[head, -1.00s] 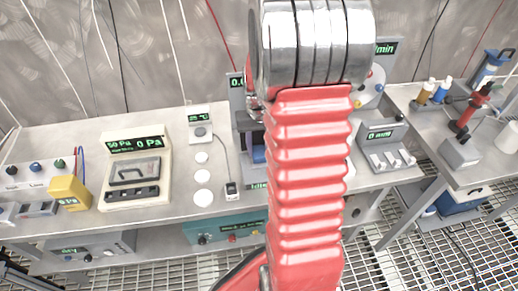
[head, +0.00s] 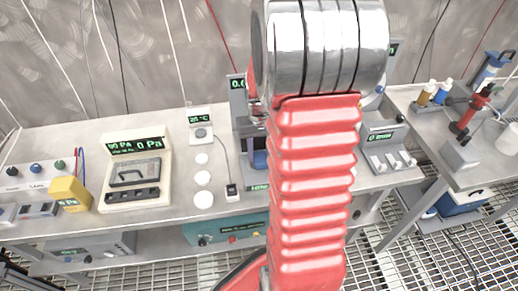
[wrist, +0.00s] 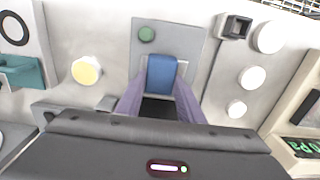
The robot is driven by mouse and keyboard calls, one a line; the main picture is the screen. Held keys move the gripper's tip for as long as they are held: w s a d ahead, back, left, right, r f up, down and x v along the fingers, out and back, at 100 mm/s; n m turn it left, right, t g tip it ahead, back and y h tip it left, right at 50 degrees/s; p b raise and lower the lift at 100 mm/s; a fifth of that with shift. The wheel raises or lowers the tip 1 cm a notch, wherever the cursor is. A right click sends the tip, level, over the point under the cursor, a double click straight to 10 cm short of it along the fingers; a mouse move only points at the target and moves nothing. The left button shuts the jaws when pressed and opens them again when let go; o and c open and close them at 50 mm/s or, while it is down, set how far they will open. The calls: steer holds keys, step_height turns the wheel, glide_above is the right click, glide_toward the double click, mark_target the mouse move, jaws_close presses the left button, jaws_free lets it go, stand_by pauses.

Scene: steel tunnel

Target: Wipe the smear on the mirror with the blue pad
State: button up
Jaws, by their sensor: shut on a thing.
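The blue pad (wrist: 162,72) shows in the wrist view between the tips of two purple fingers. My gripper (wrist: 160,92) is shut on it. The pad is in front of a grey panel (wrist: 190,32) with a green round knob; I cannot tell whether it touches the panel. In the head view my red arm hides most of this area, and only a bit of blue and purple shows at its left edge. I cannot make out the mirror or its smear for sure in either view.
A small °C meter (head: 200,120) and several white discs (head: 203,200) are left of my arm. A pressure gauge box (head: 135,172) stands farther left. A device with several levers (head: 385,150) is on the right. A yellow disc (wrist: 86,70) is left of the pad in the wrist view.

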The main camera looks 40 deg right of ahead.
steer(key=shift+s+a, duration=0.45)
steer(key=shift+s, duration=0.35)
steer(key=shift+a, duration=0.1)
steer(key=shift+w+a+f, duration=0.15)
steer(key=shift+w+a, duration=0.05)
steer(key=shift+a, duration=0.1)
steer(key=shift+w+d, duration=0.55)
steer(key=shift+w, duration=0.35)
steer(key=shift+w+d, duration=0.5)
steer(key=shift+w, duration=0.35)
